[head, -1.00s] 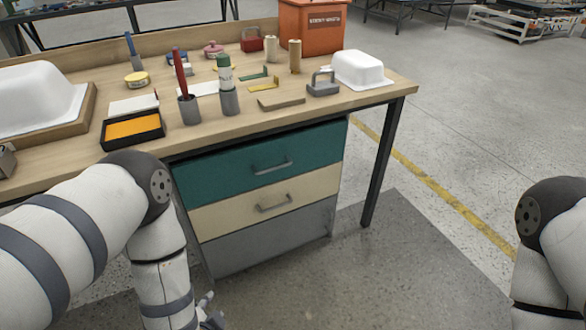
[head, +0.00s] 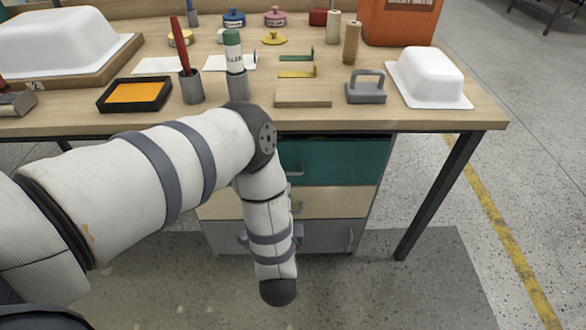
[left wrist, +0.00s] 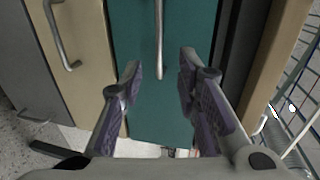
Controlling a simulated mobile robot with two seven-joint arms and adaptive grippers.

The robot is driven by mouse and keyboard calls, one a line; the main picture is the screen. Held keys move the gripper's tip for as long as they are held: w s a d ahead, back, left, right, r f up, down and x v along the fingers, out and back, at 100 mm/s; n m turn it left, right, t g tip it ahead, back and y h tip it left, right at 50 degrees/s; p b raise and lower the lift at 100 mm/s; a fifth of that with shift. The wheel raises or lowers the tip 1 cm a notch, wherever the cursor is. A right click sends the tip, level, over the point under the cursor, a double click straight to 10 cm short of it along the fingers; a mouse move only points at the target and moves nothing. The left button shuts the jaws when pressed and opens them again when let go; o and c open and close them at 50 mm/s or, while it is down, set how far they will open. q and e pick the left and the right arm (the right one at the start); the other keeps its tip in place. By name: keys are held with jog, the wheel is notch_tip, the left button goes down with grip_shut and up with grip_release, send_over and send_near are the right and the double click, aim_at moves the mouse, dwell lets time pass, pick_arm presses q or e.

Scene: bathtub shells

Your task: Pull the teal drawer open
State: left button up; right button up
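The teal drawer (head: 345,160) is the top one under the workbench and looks shut. Its metal handle (head: 296,171) is partly hidden behind my left arm. In the left wrist view, which is turned sideways, the teal front (left wrist: 190,25) fills the middle and its bar handle (left wrist: 158,35) runs down from the top edge. My left gripper (left wrist: 160,70) is open, with one finger on each side of the handle's line. The handle's near end shows between the fingertips; I see no contact. In the head view my left gripper is hidden by its arm. My right gripper is in neither current view.
Below are a cream drawer (head: 335,202) and a grey drawer (head: 325,237). The bench top (head: 485,118) overhangs them and holds a white shell (head: 430,78), a grey handled block (head: 367,92) and an orange tray (head: 134,94). Floor right of the bench leg (head: 440,195) is clear.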

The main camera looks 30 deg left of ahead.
pick_arm(q)
jog(key=b+x, duration=0.1)
jog(key=x, duration=0.9)
jog(key=shift+w+a+f, duration=0.1)
jog(key=shift+w+a, duration=0.1)
grip_shut()
